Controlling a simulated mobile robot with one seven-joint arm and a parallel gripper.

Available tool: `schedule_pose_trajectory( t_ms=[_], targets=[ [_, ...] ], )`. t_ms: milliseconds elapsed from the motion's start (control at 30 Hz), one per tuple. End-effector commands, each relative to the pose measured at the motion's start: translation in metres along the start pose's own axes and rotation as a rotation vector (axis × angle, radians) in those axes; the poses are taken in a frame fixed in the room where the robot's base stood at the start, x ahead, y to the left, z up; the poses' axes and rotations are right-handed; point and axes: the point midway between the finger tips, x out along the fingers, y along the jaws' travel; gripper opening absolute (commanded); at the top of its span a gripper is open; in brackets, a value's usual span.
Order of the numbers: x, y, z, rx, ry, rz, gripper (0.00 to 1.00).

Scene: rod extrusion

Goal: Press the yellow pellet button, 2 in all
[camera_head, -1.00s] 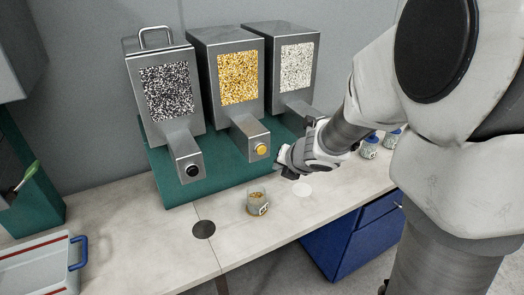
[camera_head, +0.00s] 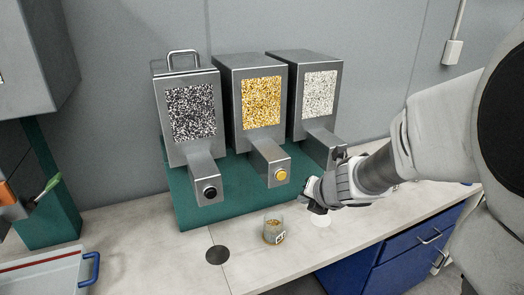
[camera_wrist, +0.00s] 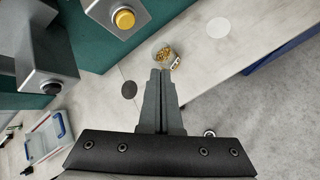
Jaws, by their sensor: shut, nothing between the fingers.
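The yellow button (camera_head: 281,175) sits on the front of the middle dispenser's spout (camera_head: 268,156). It also shows in the wrist view (camera_wrist: 124,18), at the upper left. My gripper (camera_head: 312,201) is to the right of and a little below the yellow button in the head view, apart from it. In the wrist view my gripper (camera_wrist: 160,72) is shut with nothing between the fingers. A clear jar (camera_head: 274,230) with some yellow pellets stands on the bench below the yellow spout; it also shows in the wrist view (camera_wrist: 166,58), just beyond the fingertips.
A dispenser with black pellets and a black button (camera_head: 210,192) stands left, one with white pellets (camera_head: 320,92) right. Dark (camera_head: 217,255) and white discs (camera_head: 321,220) mark the bench. A tray (camera_head: 45,275) with a blue handle is at the lower left.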

Motion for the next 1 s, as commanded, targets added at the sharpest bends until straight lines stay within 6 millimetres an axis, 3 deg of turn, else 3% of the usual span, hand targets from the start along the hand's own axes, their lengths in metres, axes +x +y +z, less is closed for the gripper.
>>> schedule_pose_trajectory(
  t_ms=[500,1000],
  targets=[
    [0.046,0.034,0.034,0.001,0.002,0.000,0.00],
    [0.053,0.038,0.038,0.001,0.000,-0.001,0.00]
  ],
)
